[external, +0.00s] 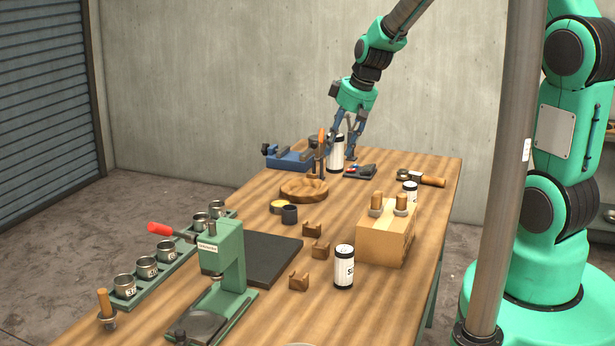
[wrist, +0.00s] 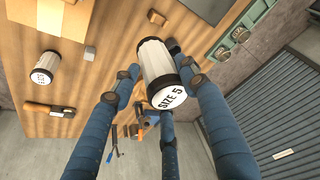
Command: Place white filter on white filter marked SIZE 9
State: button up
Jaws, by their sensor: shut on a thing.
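My gripper (external: 341,148) is shut on a white filter with black ends (external: 336,155), over the far part of the workbench. In the wrist view my gripper's blue fingers (wrist: 158,75) close around this filter (wrist: 155,60), and its end reads SIZE 5. Whether it touches the bench is unclear. A second white filter (external: 344,270) stands upright at the near right of the bench, its label partly readable as "SI". A third white filter (external: 410,188) stands behind the wooden block. One other filter (wrist: 47,68) shows in the wrist view; its number is too small to read.
A wooden block with pegs (external: 385,240) stands between the two free filters. A green press (external: 225,260), a dark mat (external: 268,260), small wooden holders (external: 312,230) and a round wooden piece (external: 302,190) occupy the bench. A blue vise (external: 290,160) is at the far left.

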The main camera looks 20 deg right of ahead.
jog(key=s+d+m+p, duration=0.1)
jog(key=s+d, duration=0.3)
jog(key=d, duration=0.4)
jog(key=s+d+m+h, duration=0.15)
jog(key=s+d, duration=0.25)
jog(key=d, duration=0.5)
jog(key=s+d+m+p, duration=0.1)
jog(key=s+d, duration=0.4)
jog(key=d, duration=0.3)
jog(key=shift+t, duration=0.3)
jog(key=f, duration=0.5)
jog(key=shift+w+d+f, duration=0.1)
jog(key=shift+w, duration=0.3)
jog(key=shift+w, duration=0.1)
jog(key=w+d+p, duration=0.1)
jog(key=w+d, duration=0.1)
jog(key=w, duration=0.5)
jog(key=w+d+f+p, duration=0.1)
jog(key=w, duration=0.7)
jog(key=shift+w+d+f, duration=0.15)
jog(key=shift+d+f, duration=0.1)
jog(key=shift+d, duration=0.15)
jog(key=shift+f, duration=0.1)
jog(key=shift+f, duration=1.65)
